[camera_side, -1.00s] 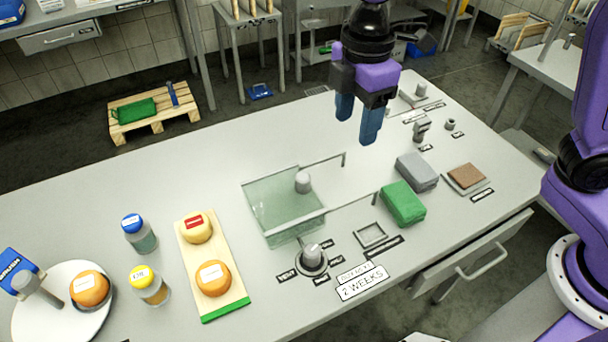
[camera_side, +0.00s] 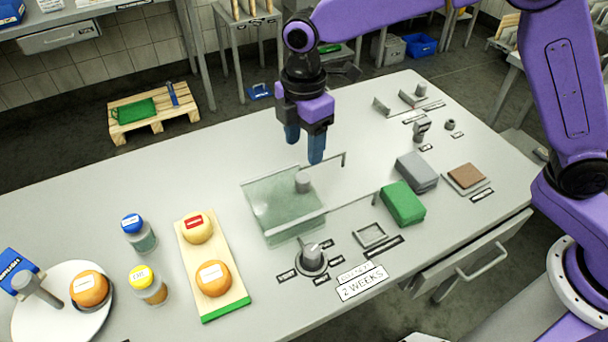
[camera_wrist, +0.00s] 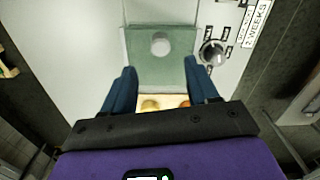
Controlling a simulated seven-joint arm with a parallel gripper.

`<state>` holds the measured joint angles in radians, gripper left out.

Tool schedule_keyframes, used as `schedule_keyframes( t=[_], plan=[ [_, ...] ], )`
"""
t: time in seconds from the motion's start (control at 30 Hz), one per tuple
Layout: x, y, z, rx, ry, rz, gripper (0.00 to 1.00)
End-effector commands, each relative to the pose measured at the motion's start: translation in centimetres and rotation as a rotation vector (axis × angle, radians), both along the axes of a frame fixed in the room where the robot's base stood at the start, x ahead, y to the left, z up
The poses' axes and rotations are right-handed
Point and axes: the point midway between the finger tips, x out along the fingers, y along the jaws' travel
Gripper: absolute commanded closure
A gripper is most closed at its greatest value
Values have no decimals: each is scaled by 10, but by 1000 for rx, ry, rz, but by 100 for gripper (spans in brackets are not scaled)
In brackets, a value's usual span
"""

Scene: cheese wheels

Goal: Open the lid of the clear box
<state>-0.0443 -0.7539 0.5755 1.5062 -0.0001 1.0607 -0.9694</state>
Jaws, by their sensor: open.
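The clear box (camera_side: 270,222) stands on the table with its greenish see-through lid (camera_side: 278,200) lying flat on top. A grey round knob (camera_side: 303,182) stands up from the lid. Two thin rails run from the box toward the right. My gripper (camera_side: 304,148) is open and empty, pointing down above the table, behind and above the knob in the side view. In the wrist view, the lid (camera_wrist: 150,72) and its knob (camera_wrist: 160,43) lie ahead of the spread blue fingers (camera_wrist: 160,88). The fingers touch nothing that I can see.
A board (camera_side: 237,290) with two cheese wheels lies left of the box, beside two jars (camera_side: 140,234). A dial (camera_side: 312,260) is in front. Green (camera_side: 403,203) and grey (camera_side: 417,172) blocks sit at the right. The table's back left is clear.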

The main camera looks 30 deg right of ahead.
Motion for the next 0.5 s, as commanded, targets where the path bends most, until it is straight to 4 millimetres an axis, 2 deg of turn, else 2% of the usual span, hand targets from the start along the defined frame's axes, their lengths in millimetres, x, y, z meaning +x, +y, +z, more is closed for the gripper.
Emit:
schedule_keyframes(
  t=[0.03, 0.3, 0.5],
  plan=[
    [-1, -1, -11, -4, 3, 0, 41],
    [-1, -1, -60, -3, 3, 0, 41],
    [0, -1, -86, -1, 1, 0, 41]
  ],
)
